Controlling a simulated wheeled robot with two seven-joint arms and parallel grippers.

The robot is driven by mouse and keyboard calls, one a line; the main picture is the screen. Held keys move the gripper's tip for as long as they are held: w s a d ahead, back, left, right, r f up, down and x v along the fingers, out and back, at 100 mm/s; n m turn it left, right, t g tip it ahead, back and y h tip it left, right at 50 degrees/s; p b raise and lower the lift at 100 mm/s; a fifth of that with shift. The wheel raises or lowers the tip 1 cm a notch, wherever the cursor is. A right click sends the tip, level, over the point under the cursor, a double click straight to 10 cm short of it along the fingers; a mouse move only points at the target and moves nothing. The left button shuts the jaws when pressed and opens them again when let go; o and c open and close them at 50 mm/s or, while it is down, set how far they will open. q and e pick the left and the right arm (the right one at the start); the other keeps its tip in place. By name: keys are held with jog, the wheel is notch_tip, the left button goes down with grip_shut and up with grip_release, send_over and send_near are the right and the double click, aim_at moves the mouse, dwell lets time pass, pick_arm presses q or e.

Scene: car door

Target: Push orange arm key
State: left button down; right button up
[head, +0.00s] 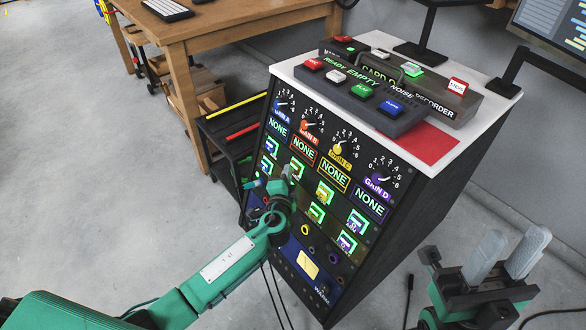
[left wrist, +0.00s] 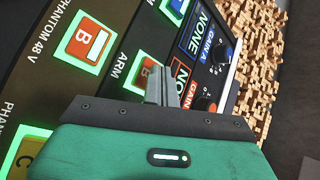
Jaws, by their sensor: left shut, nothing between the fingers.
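The orange arm key (left wrist: 147,76), marked B, has a green-lit frame and ARM printed beside it in the left wrist view. In the head view it is on the panel (head: 297,168), below the orange-framed NONE display. My left gripper (left wrist: 161,86) is shut and empty, with its fingertips over the edge of this key and hiding part of it. In the head view the left gripper (head: 288,171) is close in front of the panel by the key. I cannot tell whether it touches. My right gripper (head: 507,254) is open and empty, right of the cabinet.
Similar lit keys surround it, including the orange phantom key (left wrist: 89,44). Gain knobs (head: 308,127) are above and jacks (head: 304,230) below. A recorder box (head: 440,92) and a button box (head: 360,92) sit on the cabinet top. A wooden desk (head: 225,22) stands behind.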

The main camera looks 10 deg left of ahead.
dwell(0.5)
pick_arm(q)
jog(key=shift+w+d+f+b, duration=0.2)
jog(key=shift+w+d+b, duration=0.1)
jog(key=shift+b, duration=0.1)
jog(key=shift+s+a+r, duration=0.1)
jog(key=shift+a, duration=0.05)
jog(key=shift+s+a+r, duration=0.1)
jog(key=shift+s+a, duration=0.05)
jog(key=shift+s, duration=0.1)
jog(key=s+a, duration=0.1)
jog(key=s+a+r+p, duration=0.1)
jog(key=s, duration=0.1)
jog(key=s+a+r+p, duration=0.1)
jog(key=shift+s+a, duration=0.2)
jog(key=shift+a, duration=0.05)
dwell(0.5)
